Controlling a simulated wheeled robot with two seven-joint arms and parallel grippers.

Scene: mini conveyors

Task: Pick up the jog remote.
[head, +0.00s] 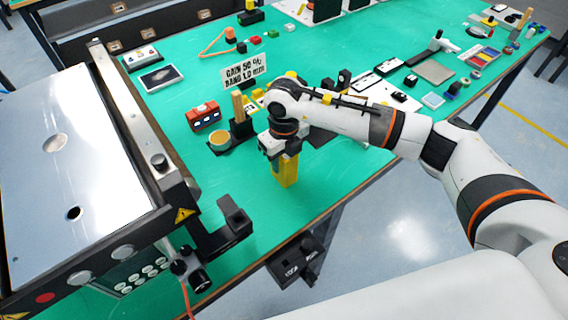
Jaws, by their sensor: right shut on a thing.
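The jog remote (287,172) appears to be the yellow upright block near the front edge of the green table. Its top is hidden by my right gripper (279,152), which comes down over it from above. The right gripper is shut on it. I cannot tell whether its lower end touches the table or hangs just above it. My left gripper is not in view.
A metal-topped machine (70,140) fills the left, with a black bracket (228,225) beside it. Green table (225,178) is clear left of the remote.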

